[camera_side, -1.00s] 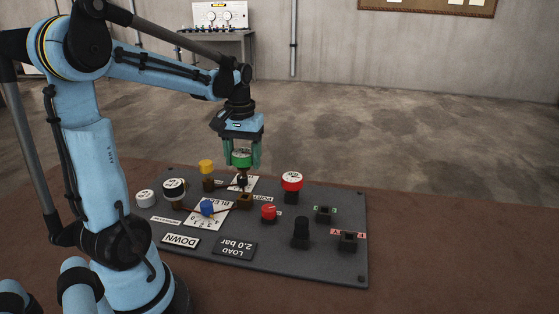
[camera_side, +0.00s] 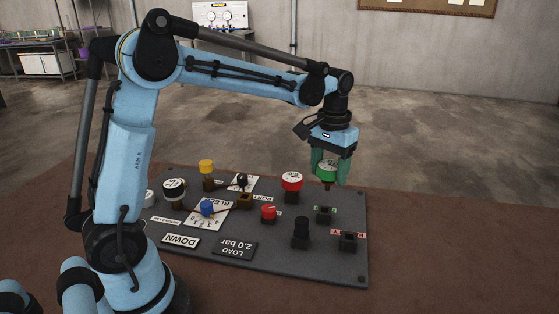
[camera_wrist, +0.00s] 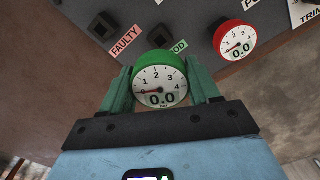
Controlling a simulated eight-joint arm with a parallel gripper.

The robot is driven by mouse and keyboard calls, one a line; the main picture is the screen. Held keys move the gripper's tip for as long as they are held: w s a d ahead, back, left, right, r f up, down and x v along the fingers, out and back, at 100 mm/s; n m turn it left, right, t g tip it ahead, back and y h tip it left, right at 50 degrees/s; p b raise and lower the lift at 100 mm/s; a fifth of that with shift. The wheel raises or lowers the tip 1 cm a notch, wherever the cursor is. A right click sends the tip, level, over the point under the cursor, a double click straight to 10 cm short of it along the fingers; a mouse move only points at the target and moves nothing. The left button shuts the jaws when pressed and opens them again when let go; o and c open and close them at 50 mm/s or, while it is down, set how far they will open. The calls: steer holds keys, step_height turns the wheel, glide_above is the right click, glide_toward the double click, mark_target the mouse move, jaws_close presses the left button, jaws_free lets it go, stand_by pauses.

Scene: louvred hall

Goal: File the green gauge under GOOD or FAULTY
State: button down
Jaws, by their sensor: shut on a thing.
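My gripper (camera_side: 328,174) is shut on the green gauge (camera_side: 328,167) and holds it above the back right of the dark panel (camera_side: 345,275). In the wrist view the green gauge (camera_wrist: 160,88) faces the camera between both fingers, reading 0.0 with its needle at the low end. The GOOD socket (camera_side: 324,215), by a green label, is below the gauge and apart from it. The FAULTY socket (camera_side: 347,242) is nearer the front, by a red label. In the wrist view the FAULTY label (camera_wrist: 125,40) is readable; the gauge partly covers the GOOD label (camera_wrist: 179,47).
A red gauge (camera_side: 292,181) stands left of my gripper; it also reads 0.0. A black post (camera_side: 301,231) and red knob (camera_side: 268,212) rise nearby. A white gauge (camera_side: 174,186), yellow-topped part (camera_side: 207,167) and blue knob (camera_side: 207,207) are farther left.

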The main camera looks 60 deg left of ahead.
mark_target(327, 190)
steer(key=shift+f, duration=2.85)
steer(key=shift+f, duration=0.15)
steer(key=shift+f, duration=0.95)
steer(key=shift+c, duration=0.8)
jaws_free()
steer(key=shift+r, duration=2.55)
steer(key=shift+r, duration=0.1)
